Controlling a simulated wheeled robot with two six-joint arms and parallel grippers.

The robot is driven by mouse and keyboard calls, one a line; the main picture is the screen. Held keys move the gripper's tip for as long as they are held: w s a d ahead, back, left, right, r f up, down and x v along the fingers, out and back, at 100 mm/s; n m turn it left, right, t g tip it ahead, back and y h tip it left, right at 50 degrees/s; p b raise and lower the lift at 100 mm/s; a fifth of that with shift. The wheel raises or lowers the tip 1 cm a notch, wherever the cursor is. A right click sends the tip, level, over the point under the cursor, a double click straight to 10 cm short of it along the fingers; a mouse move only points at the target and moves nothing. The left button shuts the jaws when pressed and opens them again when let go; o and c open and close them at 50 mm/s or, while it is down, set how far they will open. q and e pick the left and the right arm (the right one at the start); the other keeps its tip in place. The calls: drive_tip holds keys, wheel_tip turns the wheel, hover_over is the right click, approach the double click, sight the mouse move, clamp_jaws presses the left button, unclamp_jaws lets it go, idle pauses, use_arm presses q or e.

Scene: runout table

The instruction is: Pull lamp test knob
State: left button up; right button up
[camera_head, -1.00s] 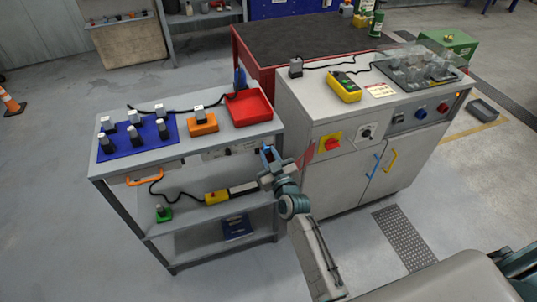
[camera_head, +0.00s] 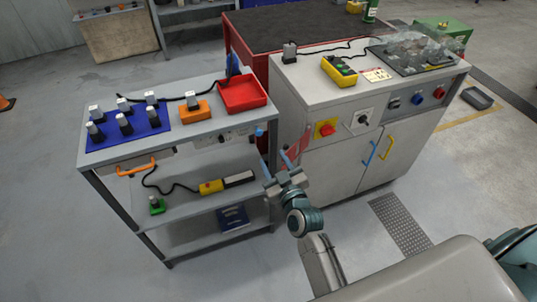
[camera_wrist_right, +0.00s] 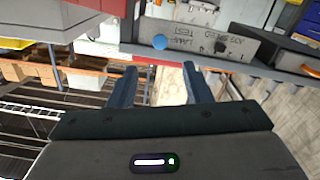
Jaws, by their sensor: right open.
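The round blue knob (camera_head: 259,132) sits at the right end of the grey cart's front panel (camera_head: 212,140). In the right wrist view the knob (camera_wrist_right: 160,42) shows beside a "LAMP TEST" label, which appears upside down. My right gripper (camera_head: 284,162) is in front of the cart's right corner, below the knob in the head view. Its two fingers are spread and empty. In the right wrist view the knob lies beyond the gap between the fingertips (camera_wrist_right: 160,68), roughly centred and not touched. My left gripper is not in view.
The cart top holds a blue mat (camera_head: 108,137) with several switches, an orange block (camera_head: 196,112) and a red tray (camera_head: 262,97). A grey cabinet (camera_head: 340,160) with a red rotary switch (camera_head: 326,130) stands close on the right. The floor in front is clear.

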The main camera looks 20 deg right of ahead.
drive_tip(key=shift+s, duration=1.1)
drive_tip(key=s+d+f+g, duration=0.1)
drive_tip(key=s+f+g, duration=0.25)
drive_tip(key=f, duration=0.85)
drive_tip(key=s+d+f+m+g, duration=0.15)
drive_tip(key=s+f, duration=0.35)
drive_tip(key=f, duration=0.8)
drive_tip(key=s+f+g, duration=0.4)
drive_tip(key=f, duration=0.8)
drive_tip(key=s+d+f+g, duration=0.2)
drive_tip(key=s+f, duration=0.4)
drive_tip(key=s, duration=0.4)
drive_tip(key=s+d+f+m+g+h, duration=0.1)
drive_tip(key=s+d+f+g, duration=0.2)
drive_tip(key=s+f, duration=0.4)
drive_tip(key=s+d+f+g, duration=0.2)
drive_tip(key=s+d+f, duration=0.2)
drive_tip(key=s, duration=0.9)
wheel_tip(320, 180, down, 2)
drive_tip(key=shift+s+f+g, duration=0.15)
drive_tip(key=shift+s+g, duration=0.2)
drive_tip(key=shift+g, duration=0.05)
drive_tip(key=shift+m, duration=0.25)
